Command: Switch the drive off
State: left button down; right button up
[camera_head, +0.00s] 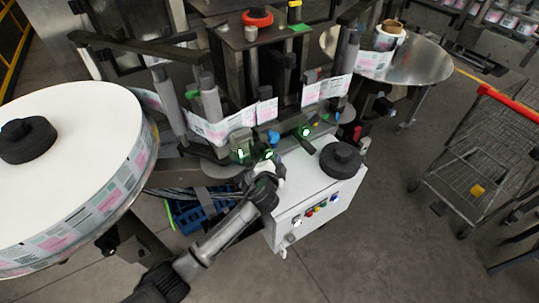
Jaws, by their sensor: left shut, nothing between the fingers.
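The white drive cabinet (300,185) stands at the middle of the labeller. Its front panel carries a row of small controls (315,208) in white, red, yellow, green and blue, with a dark round one (291,238) below. Which one switches the drive is too small to tell. My left gripper (268,163) is shut and empty, at the cabinet's upper left edge, above and left of the panel controls. Its fingertips are small and partly lost against the machine. My right gripper is not in view.
A large label reel (75,150) fills the left. A black hub (340,158) sits on the cabinet top. A red emergency button (257,16) is on top of the machine. A round steel table (425,62) and a wire trolley (475,150) stand right. The floor before the panel is clear.

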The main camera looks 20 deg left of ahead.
pick_arm(q)
jog(key=shift+w+a, duration=0.3)
jog(key=shift+a, duration=0.1)
dwell(0.7)
jog(key=shift+a, duration=0.15)
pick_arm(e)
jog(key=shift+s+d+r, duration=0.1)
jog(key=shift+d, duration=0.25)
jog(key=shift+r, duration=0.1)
pick_arm(q)
jog(key=shift+s+d+r+p, duration=0.1)
jog(key=shift+d+r+p, duration=0.15)
jog(key=shift+p, duration=0.1)
jog(key=shift+s+d, duration=0.2)
jog(key=shift+s, duration=0.1)
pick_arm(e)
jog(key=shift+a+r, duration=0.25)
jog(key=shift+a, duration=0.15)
pick_arm(q)
jog(key=shift+d+f, duration=0.1)
